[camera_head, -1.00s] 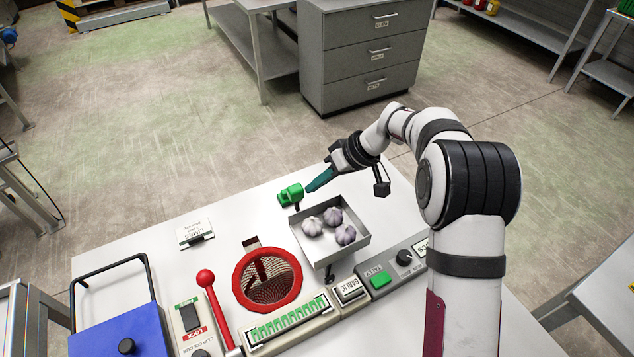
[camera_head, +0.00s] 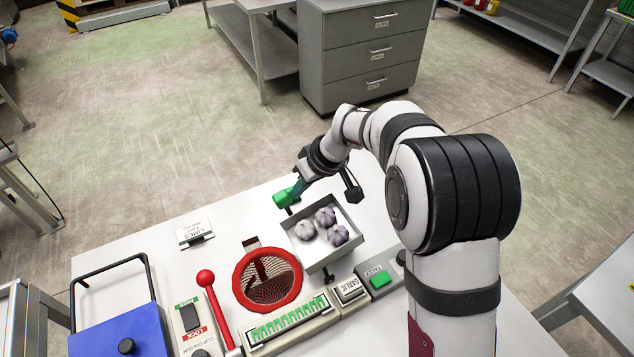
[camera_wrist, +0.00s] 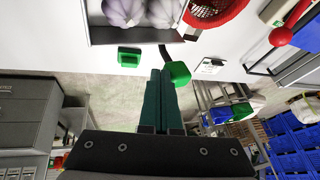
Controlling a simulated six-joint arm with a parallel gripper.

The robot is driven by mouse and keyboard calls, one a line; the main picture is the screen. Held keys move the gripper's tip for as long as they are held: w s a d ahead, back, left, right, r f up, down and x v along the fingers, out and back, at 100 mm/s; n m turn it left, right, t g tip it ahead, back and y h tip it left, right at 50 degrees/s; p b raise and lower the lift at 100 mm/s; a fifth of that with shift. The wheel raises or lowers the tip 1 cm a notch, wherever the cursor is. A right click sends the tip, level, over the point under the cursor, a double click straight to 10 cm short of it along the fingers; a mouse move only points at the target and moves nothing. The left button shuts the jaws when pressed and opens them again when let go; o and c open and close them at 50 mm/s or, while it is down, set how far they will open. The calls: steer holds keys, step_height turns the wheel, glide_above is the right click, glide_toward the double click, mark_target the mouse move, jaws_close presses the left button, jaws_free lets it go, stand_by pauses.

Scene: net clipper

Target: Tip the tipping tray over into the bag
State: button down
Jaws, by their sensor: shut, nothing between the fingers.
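The grey tipping tray (camera_head: 337,256) holds three garlic bulbs (camera_head: 326,217) and stands on the white table, right of the red-ringed mesh bag (camera_head: 268,278). It looks slightly tilted toward the bag. A green handle (camera_head: 283,197) is at the tray's far left corner. My gripper (camera_head: 296,191) is shut and empty, its teal fingertips beside the handle's right side; they look in contact with it. In the wrist view, the fingers (camera_wrist: 158,76) meet the green handle (camera_wrist: 178,74), below the tray (camera_wrist: 97,34). The bag's red ring (camera_wrist: 212,12) is at the top right.
A red-knobbed lever (camera_head: 206,279) stands left of the bag. A limes sign (camera_head: 194,232) is at the table's far side. A garlic label block (camera_head: 350,289) and a green button (camera_head: 379,280) lie in front of the tray. A blue box (camera_head: 118,325) is at the left.

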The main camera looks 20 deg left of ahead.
steer(key=shift+s+a+f, duration=0.15)
steer(key=shift+s+a, duration=0.9)
steer(key=s+a+f, duration=0.3)
steer(key=s+a, duration=0.2)
steer(key=shift+s+a+f, duration=0.3)
steer(key=shift+f, duration=0.05)
stand_by(0.3)
step_height(320, 180, up, 12)
steer(key=s+d, duration=0.2)
steer(key=shift+s+d+r, duration=0.2)
steer(key=shift+s+r, duration=0.05)
steer(key=shift+s, duration=0.1)
stand_by(0.3)
